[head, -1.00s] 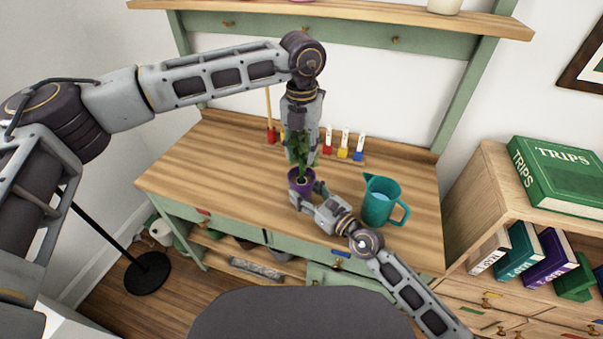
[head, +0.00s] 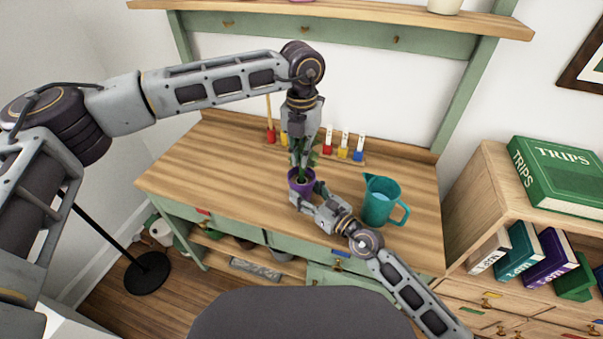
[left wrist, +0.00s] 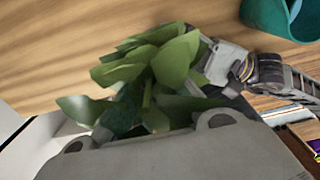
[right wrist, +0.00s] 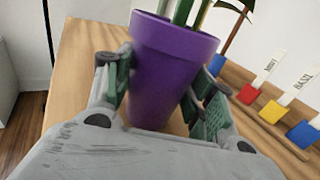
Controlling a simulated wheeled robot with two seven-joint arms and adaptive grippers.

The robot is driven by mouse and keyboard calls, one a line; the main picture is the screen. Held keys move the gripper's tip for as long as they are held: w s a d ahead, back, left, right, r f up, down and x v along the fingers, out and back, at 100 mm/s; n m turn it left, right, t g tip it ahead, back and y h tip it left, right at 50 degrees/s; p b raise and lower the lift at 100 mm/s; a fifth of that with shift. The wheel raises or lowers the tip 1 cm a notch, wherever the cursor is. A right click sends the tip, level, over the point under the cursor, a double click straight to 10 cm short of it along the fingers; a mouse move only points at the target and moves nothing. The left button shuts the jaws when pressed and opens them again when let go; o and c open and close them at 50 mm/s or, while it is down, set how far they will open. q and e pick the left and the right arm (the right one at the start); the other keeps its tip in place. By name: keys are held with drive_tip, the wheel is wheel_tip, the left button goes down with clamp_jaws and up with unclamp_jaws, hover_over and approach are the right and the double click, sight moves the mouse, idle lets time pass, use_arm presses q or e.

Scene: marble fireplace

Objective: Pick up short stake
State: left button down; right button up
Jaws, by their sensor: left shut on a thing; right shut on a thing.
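A plant with green leaves (left wrist: 165,65) stands in a purple pot (right wrist: 165,65) on the workbench. My right gripper (head: 308,197) is shut on the pot, one finger on each side in the right wrist view. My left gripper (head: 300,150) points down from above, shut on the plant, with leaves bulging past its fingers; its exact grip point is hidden. Behind them is a row of coloured holders. A thin brown stick (right wrist: 238,27), perhaps the short stake, rises by a blue holder (right wrist: 215,65) in the right wrist view; my left gripper hides this spot in the head view.
A teal pitcher (head: 380,200) stands right of the pot, close to my right gripper. Red, yellow and blue holders with white labels (head: 343,147) stand at the back. A taller stick (head: 269,110) rises further left. The bench's left side is clear.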

use_arm(q)
drive_tip(key=shift+r, duration=0.2)
idle(0.3)
wheel_tip(320, 180, up, 28)
drive_tip(key=shift+f, duration=0.15)
idle(0.6)
idle(0.3)
use_arm(e)
drive_tip(key=o, duration=1.3)
drive_tip(key=shift+c, duration=0.2)
drive_tip(key=shift+s+d, duration=0.1)
drive_tip(key=shift+v, duration=5.8)
drive_tip(key=shift+d, duration=0.1)
drive_tip(key=shift+s, duration=0.1)
